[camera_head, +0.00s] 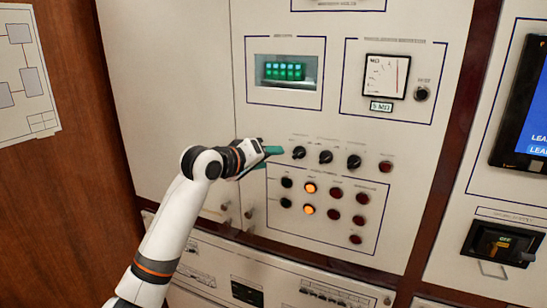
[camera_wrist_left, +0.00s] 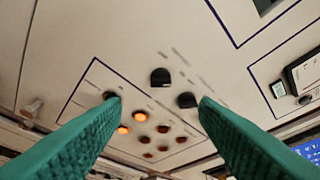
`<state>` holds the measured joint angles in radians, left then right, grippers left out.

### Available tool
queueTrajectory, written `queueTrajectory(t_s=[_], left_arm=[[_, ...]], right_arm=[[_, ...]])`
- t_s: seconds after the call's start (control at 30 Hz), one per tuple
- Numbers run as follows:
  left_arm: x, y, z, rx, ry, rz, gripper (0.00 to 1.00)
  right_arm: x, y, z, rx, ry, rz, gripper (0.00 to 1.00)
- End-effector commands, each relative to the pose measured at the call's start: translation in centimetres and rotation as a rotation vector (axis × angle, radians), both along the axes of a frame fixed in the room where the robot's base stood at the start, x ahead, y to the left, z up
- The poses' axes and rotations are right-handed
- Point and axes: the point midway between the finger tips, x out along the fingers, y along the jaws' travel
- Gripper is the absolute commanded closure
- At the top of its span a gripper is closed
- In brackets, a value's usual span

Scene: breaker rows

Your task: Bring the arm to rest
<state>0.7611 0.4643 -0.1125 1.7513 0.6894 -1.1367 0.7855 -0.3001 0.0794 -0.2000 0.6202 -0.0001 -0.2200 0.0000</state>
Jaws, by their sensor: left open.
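My left arm (camera_head: 170,225) comes in from the lower left in the head view and reaches up to the control panel. My left gripper (camera_head: 273,151) has green fingers and is in front of the panel, just left of the row of black knobs (camera_head: 326,157). In the left wrist view the two green fingers (camera_wrist_left: 160,120) are spread apart with nothing between them. Two black knobs (camera_wrist_left: 160,77) show beyond the fingertips. I cannot tell whether a fingertip touches the panel. My right gripper is not in view.
Below the knobs are two lit orange lamps (camera_head: 309,188) and several dark red ones. Above are a green-lit display (camera_head: 284,71) and a dial meter (camera_head: 386,76). A blue screen (camera_head: 531,110) and a black switch unit (camera_head: 499,244) are at the right. Brown wood (camera_head: 60,190) is at the left.

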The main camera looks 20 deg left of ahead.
Motion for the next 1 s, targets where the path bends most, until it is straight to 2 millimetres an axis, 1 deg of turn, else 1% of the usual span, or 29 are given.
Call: queueTrajectory(t_s=[0.13, 0.2, 0.27, 0.37, 0.4, 0.47, 0.5, 0.57, 0.6, 0.67, 0.7, 0.77, 0.8, 0.87, 0.9, 0.97, 1.0], left_arm=[[0.0, 0.0, -0.1, 0.0, 0.0, 0.0, 0.45], [0.2, 0.0, -0.7, 0.002, 0.008, 0.002, 0.45], [0.6, 0.2, -2.3, 0.006, 0.024, 0.008, 0.45], [1.5, 0.7, -7.2, 0.028, 0.071, 0.028, 0.45], [1.9, 0.9, -9.9, 0.041, 0.098, 0.037, 0.45], [2.3, 1.4, -14.4, 0.068, 0.139, 0.052, 0.45], [2.3, 1.6, -17.5, 0.088, 0.169, 0.06, 0.45], [2.1, 1.9, -22.2, 0.121, 0.211, 0.069, 0.45], [1.7, 2.1, -25.3, 0.146, 0.239, 0.074, 0.45], [0.9, 2.3, -29.8, 0.183, 0.282, 0.078, 0.45], [0.2, 2.5, -32.8, 0.208, 0.31, 0.078, 0.45], [-1.2, 2.6, -37.3, 0.247, 0.353, 0.074, 0.45], [-2.2, 2.6, -40.1, 0.274, 0.382, 0.07, 0.45], [-4.1, 2.7, -44.4, 0.315, 0.425, 0.061, 0.45], [-5.5, 2.7, -47.2, 0.341, 0.453, 0.052, 0.45], [-7.8, 2.7, -51.1, 0.383, 0.493, 0.037, 0.45], [-9.5, 2.6, -53.7, 0.411, 0.522, 0.023, 0.45]], right_arm=[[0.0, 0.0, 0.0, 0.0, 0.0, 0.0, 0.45], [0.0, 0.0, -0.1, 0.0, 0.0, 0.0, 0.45], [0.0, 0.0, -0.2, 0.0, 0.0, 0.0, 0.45], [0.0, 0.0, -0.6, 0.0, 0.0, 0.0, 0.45], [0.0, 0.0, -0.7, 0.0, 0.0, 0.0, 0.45], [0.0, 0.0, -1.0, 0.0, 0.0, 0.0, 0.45], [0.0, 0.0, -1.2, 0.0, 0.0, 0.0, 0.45], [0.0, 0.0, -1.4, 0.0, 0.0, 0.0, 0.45], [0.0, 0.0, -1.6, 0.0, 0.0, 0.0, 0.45], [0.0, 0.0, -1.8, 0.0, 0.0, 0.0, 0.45], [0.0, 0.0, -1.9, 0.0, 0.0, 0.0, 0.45], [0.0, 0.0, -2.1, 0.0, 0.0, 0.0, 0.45], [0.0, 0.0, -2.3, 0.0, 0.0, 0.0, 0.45], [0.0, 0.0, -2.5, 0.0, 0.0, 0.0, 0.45], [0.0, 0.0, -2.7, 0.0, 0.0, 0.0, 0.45], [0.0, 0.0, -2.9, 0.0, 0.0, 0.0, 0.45], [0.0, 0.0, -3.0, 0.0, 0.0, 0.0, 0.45]])
